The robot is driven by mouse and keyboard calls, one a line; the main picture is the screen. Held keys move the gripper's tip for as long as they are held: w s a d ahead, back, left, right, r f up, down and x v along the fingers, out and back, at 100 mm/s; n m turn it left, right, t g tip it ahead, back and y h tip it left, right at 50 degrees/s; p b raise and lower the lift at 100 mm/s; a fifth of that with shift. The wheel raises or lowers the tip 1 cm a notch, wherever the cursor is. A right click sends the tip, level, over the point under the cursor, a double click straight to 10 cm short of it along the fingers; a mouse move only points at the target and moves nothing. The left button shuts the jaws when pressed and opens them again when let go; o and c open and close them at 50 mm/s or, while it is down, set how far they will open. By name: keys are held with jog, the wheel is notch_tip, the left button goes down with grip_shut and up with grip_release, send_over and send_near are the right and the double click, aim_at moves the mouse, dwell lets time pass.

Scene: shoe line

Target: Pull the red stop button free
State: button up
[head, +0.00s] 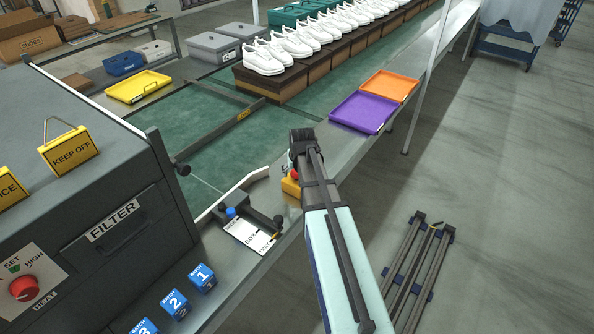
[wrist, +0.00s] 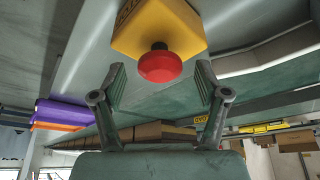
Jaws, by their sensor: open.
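The red stop button (wrist: 160,64) sits on a yellow box (wrist: 160,28) in the wrist view, at the upper middle. In the head view the yellow box (head: 290,186) is mostly hidden behind my arm, with a bit of the red button (head: 294,174) showing at its top. My gripper (wrist: 160,88) is open, with one finger on each side of the button in the wrist view. The fingers look apart from the button, and I see nothing held between them. In the head view my gripper (head: 303,143) is near the box, its fingers hard to make out.
A clipped card (head: 247,237) and blue batch blocks (head: 203,277) lie along the near rail. A dark heater cabinet (head: 80,170) stands at left. Purple (head: 361,112) and orange (head: 389,86) trays sit farther along the rail. White shoes (head: 264,58) stand on brown boxes behind.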

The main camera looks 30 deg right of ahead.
grip_shut()
jog(key=shift+w+r, duration=0.1)
jog(key=shift+r, duration=0.7)
grip_release()
jog(key=shift+r, duration=0.15)
jog(key=v, duration=1.2)
jog(key=shift+f, duration=0.2)
